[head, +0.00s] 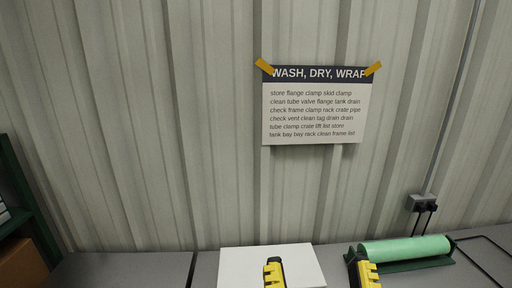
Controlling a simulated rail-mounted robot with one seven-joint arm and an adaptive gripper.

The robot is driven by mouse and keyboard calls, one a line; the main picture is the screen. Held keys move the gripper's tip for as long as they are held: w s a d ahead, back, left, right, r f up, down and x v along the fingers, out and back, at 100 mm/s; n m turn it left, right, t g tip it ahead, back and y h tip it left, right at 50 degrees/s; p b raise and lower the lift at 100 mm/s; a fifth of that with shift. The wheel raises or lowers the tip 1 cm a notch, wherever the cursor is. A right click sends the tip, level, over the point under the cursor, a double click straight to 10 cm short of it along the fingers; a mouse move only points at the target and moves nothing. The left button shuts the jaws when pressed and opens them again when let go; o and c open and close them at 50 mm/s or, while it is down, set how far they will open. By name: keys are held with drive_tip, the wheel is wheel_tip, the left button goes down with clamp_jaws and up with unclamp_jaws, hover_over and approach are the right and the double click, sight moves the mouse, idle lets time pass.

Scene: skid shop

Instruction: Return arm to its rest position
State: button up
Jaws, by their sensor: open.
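My gripper (318,272) shows at the bottom edge of the head view as two yellow and black fingers. The fingers stand wide apart, and I see nothing held between them. The left finger overlaps a white flat-topped thing (240,262) on the grey bench. The right finger is in front of the left end of a dark green stand. The rest of my arm is below the frame and hidden.
A light green roll (405,249) lies on a dark green stand at the right of the grey bench (120,270). A green shelf (22,210) with a brown box (22,265) stands at left. A sign (317,112) hangs on the corrugated wall. A socket (420,203) has black plugs.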

drive_tip(key=shift+o, duration=0.6)
wheel_tip(320, 180, up, 30)
drive_tip(key=p, duration=2.6)
drive_tip(key=shift+o, duration=0.3)
drive_tip(key=shift+f, duration=0.4)
